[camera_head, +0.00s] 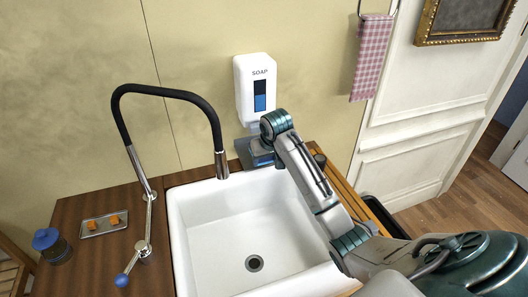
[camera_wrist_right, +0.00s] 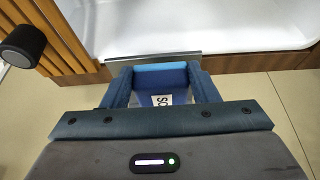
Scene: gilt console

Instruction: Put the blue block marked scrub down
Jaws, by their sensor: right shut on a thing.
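The blue block (camera_wrist_right: 160,88) is between the two blue fingers of my right gripper (camera_wrist_right: 158,74) in the right wrist view. A white label on it shows only part of its lettering; the rest is hidden. My right gripper (camera_head: 260,150) is shut on the block and points down behind the sink, below the soap dispenser, in the head view. A grey metal plate (camera_head: 243,151) lies under it there, and its edge (camera_wrist_right: 205,59) shows just beyond the fingertips. I cannot tell whether the block touches the plate. My left gripper is not in view.
The white sink (camera_head: 205,234) lies in front, with a black-hosed faucet (camera_head: 168,92) to the left. The soap dispenser (camera_head: 255,88) hangs on the wall close above my gripper. A dark cylinder (camera_wrist_right: 24,46) stands on the slatted wood (camera_wrist_right: 62,48). A tray (camera_head: 90,229) with orange pieces sits at left.

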